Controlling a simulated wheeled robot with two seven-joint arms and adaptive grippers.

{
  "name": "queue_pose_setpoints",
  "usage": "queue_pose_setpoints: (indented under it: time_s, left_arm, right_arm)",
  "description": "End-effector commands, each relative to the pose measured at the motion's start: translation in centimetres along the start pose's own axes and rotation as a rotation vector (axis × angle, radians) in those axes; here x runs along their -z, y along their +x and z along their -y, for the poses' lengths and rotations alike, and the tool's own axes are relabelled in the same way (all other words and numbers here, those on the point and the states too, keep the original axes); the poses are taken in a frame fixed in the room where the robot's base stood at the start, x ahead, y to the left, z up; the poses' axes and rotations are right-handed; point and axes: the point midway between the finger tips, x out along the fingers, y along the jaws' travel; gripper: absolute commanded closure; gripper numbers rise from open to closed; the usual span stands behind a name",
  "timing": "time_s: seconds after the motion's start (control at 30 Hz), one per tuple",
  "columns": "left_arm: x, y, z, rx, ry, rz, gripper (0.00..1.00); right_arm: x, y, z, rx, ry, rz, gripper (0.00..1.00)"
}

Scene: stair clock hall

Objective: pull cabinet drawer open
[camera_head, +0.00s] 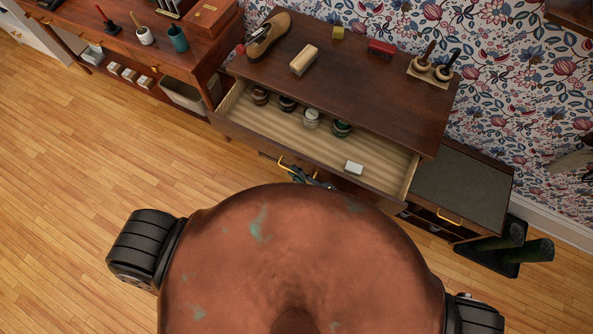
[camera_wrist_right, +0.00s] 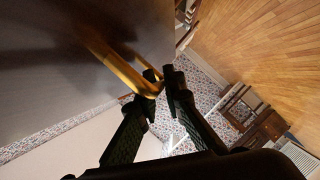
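The dark wooden cabinet (camera_head: 352,78) stands against the papered wall. Its top drawer (camera_head: 385,165) is pulled well out, showing a pale ribbed inside. Several small round jars (camera_head: 311,118) sit along the back of the drawer, and a white block (camera_head: 354,168) lies near its front right. My right gripper (camera_head: 312,180) is at the drawer front, partly hidden by my own body. My left gripper is not in view.
On the cabinet top are a wooden shoe form (camera_head: 268,35), a tan block (camera_head: 304,59), a red block (camera_head: 381,48) and stamps. A desk (camera_head: 140,47) stands left and a low cabinet (camera_head: 462,184) right. Wooden floor at left is clear.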

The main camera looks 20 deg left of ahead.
Motion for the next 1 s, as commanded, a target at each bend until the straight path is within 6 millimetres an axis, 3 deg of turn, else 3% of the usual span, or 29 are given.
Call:
queue_pose_setpoints:
  time_s: [0.47,1.0]
  left_arm:
    - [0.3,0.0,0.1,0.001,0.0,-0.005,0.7]
    - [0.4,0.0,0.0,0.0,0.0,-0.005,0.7]
  right_arm:
    - [-0.1,-0.9,0.1,0.001,0.0,0.002,0.85]
    - [0.0,-10.7,0.1,0.002,0.001,0.002,0.85]
